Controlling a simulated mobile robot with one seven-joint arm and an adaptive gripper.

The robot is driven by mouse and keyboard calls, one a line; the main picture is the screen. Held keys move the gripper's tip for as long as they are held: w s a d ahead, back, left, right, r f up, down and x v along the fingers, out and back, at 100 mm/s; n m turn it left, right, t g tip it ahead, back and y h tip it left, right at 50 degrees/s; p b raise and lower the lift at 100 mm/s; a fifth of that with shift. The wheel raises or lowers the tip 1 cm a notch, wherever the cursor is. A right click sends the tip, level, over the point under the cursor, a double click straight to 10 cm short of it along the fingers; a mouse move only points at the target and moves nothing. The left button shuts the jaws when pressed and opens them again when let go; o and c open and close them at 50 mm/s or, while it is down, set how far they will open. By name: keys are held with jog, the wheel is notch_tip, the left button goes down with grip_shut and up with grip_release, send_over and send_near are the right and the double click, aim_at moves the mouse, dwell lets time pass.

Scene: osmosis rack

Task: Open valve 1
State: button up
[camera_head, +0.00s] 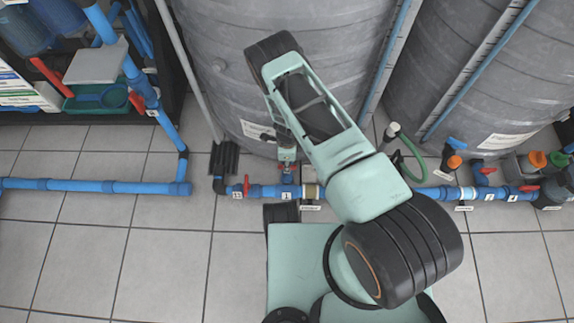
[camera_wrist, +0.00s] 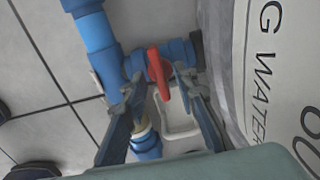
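Valve 1's red lever handle (camera_wrist: 158,74) sits on a blue pipe fitting in the wrist view. My gripper (camera_wrist: 160,80) is open, with one finger on each side of the handle. The fingertips are near the handle; I cannot tell whether either touches it. In the head view, the label 1 (camera_head: 286,196) marks the blue pipe just below a small red-handled valve (camera_head: 288,171). My gripper (camera_head: 287,152) is above that valve, partly hidden by my arm.
Grey tanks (camera_head: 215,75) stand close behind the blue pipe (camera_head: 110,187). Another red handle (camera_head: 246,185) is to the left on the same line. A shelf rack (camera_head: 95,65) with bins is at the upper left. Tiled floor (camera_head: 110,260) is clear in front on the left.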

jog(key=shift+f, duration=0.25)
grip_shut()
jog(key=shift+n, duration=0.3)
jog(key=n, duration=0.6)
jog(key=shift+n, duration=0.3)
jog(key=n, duration=1)
jog(key=shift+n, duration=0.4)
